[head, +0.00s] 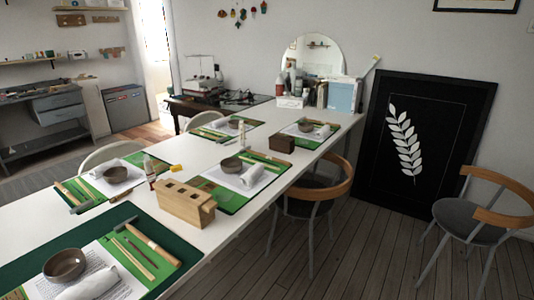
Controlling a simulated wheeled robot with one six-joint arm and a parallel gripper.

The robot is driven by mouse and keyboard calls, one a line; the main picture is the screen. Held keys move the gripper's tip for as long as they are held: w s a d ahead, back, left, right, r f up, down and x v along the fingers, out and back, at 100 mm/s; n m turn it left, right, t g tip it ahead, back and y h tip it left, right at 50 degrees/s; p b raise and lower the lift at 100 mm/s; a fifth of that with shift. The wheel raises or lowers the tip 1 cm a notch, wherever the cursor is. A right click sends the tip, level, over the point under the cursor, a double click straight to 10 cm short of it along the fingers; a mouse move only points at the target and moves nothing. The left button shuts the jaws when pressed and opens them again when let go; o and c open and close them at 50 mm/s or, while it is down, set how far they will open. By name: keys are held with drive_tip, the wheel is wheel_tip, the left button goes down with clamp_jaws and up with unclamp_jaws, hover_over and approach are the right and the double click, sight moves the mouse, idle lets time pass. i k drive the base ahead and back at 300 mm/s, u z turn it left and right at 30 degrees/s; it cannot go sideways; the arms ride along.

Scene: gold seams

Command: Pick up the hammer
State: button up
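A hammer-like tool with a wooden handle and a grey head (80,208) lies on the green mat at the left of the long white table. A second tool with a grey head (124,224) and a thick pale wooden handle (152,242) lies on the nearest green mat. Both are small in the view, so I cannot tell for sure which is the hammer. My gripper is not in view.
The white table (55,228) carries several green mats with bowls, white cloths and papers. A wooden block with slots (184,203) stands near its right edge. A chair (318,190) is tucked in at the right, another chair (477,222) stands farther right. The wooden floor (335,262) between is clear.

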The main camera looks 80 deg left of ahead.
sight(247, 149)
drive_tip(key=u, duration=2.3)
drive_tip(key=i, duration=2.95)
drive_tip(key=u, duration=0.7)
